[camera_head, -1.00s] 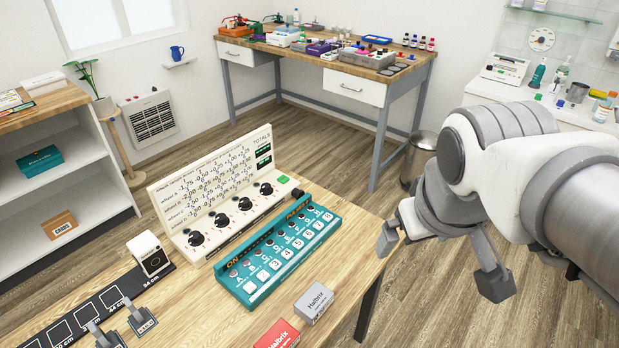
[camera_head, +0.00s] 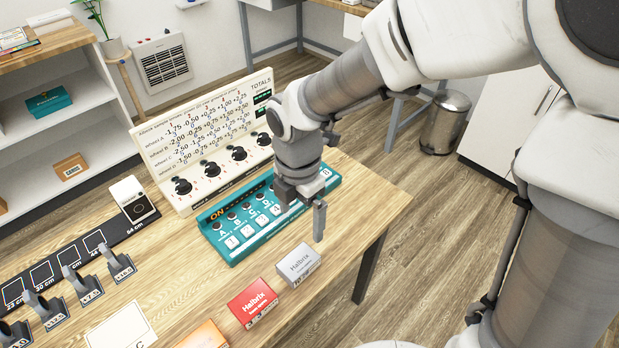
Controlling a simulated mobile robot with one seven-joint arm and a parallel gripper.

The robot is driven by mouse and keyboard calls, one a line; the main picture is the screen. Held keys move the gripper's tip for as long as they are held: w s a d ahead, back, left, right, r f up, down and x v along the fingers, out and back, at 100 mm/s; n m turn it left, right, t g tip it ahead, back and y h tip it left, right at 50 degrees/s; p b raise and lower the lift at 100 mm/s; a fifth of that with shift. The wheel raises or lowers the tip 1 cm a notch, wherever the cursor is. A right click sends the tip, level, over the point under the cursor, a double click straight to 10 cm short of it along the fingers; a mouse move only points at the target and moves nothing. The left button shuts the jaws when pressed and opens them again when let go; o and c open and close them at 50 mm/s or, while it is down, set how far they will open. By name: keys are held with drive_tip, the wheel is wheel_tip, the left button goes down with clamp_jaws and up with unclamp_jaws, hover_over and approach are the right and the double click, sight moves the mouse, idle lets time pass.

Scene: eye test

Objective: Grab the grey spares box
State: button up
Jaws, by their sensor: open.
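The grey spares box (camera_head: 299,264), a small grey carton lettered "Halbrix", lies near the right front edge of the wooden table (camera_head: 365,210). It shows whole and nothing touches it. My gripper (camera_head: 300,213) is open and empty. It hangs fingers down above the right part of the teal button panel, a little beyond the grey box in the picture. The far finger is partly lost against the wrist.
A red Halbrix box (camera_head: 253,302) lies just left of the grey one, and an orange box (camera_head: 202,336) beyond it. The teal button panel (camera_head: 236,255) and the white dial board (camera_head: 168,160) stand behind. Black stands (camera_head: 82,285) line the left.

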drive_tip(key=b, duration=0.5)
approach(298, 261)
drive_tip(key=f, duration=0.5)
drive_tip(key=shift+d+f, duration=0.15)
drive_tip(key=shift+d, duration=0.2)
drive_tip(key=f, duration=0.1)
drive_tip(key=f+b, duration=0.1)
drive_tip(key=f, duration=0.1)
drive_tip(key=f+b, duration=0.1)
drive_tip(key=f, duration=0.1)
drive_tip(key=shift+a+f, duration=0.15)
drive_tip(key=shift+a, duration=0.15)
drive_tip(key=c, duration=1.4)
